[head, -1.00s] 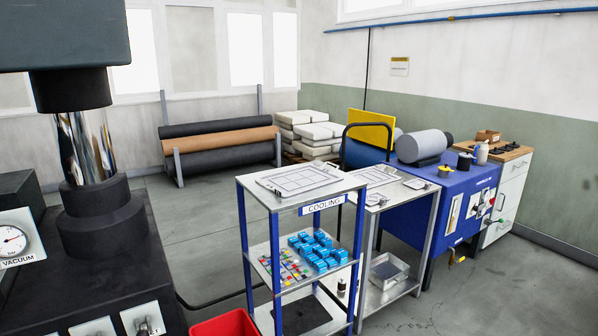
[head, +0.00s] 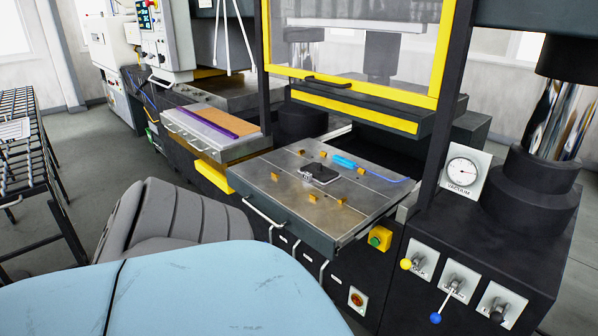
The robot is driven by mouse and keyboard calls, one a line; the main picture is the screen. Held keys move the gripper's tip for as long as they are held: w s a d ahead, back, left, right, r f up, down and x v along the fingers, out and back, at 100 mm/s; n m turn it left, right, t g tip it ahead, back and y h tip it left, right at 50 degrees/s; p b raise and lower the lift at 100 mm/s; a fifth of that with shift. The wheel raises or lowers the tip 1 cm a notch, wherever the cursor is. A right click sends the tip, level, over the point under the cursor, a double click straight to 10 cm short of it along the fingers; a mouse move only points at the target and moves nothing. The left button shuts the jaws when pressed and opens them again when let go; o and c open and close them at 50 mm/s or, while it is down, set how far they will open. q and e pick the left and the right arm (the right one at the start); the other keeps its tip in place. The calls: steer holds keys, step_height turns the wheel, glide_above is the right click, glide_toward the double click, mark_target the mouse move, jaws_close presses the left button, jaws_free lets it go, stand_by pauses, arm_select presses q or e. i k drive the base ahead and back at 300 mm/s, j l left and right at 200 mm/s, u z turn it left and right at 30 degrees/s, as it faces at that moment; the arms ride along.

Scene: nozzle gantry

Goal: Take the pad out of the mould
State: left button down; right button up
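The mould looks to be the grey metal plate (head: 290,207) drawn out at the front of the press, with a bar handle on its front edge and several small brass-coloured pieces on top. A small dark rectangular piece (head: 321,172), perhaps the pad, lies near the middle of the plate, with a small shiny piece at its left corner. I cannot tell whether it sits in a cavity. A bright blue item (head: 344,161) lies just behind it, with a thin blue line running right. Neither of my grippers is in view.
The yellow-framed guard (head: 398,125) stands above and behind the plate. A second drawn-out plate (head: 205,133) with purple and brown strips is to the left. Levers (head: 455,286) and a vacuum gauge (head: 462,171) are at right. A grey ribbed shape and a light blue surface fill the foreground.

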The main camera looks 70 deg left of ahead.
mark_target(320, 173)
steer(key=u, duration=1.65)
